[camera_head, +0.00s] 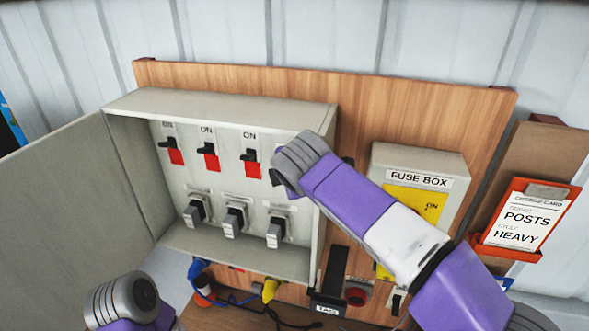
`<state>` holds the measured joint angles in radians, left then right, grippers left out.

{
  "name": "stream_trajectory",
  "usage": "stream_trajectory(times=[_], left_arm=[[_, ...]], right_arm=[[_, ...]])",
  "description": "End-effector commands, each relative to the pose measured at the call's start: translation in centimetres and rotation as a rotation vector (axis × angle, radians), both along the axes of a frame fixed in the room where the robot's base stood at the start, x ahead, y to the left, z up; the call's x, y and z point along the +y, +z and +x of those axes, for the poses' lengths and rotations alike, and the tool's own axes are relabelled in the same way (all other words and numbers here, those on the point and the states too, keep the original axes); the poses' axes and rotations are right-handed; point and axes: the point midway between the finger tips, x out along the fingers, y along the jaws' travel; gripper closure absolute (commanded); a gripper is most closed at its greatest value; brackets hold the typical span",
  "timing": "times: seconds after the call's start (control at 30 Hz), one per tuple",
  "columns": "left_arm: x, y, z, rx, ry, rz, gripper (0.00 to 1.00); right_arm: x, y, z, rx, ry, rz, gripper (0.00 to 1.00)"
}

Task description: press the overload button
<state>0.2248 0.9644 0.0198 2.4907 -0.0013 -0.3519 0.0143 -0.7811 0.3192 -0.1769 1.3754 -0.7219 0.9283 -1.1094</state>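A round red button (357,296) sits low on the wooden board, below the fuse box; I cannot read a label naming it as the overload button. My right arm reaches in from the right, across the fuse box front, and its grey end joint is in front of the open cabinet's right edge. Nothing is seen touching the red button.
An open grey cabinet (221,108) holds several black-and-red switches marked ON and grey-handled levers below. The fuse box (420,160) is partly covered by my arm. A black upright part (335,268) stands left of the red button. Cables with blue and yellow plugs (270,289) lie below.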

Motion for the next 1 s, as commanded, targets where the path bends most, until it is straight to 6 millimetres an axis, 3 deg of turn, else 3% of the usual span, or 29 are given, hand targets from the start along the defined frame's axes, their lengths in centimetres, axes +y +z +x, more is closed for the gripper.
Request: stream_trajectory(times=[1.0], left_arm=[[0.0,0.72,0.0,0.0,0.0,0.0,1.0]], right_arm=[[-0.93,0.04,1.16,-0.004,-0.009,-0.006,1.0]])
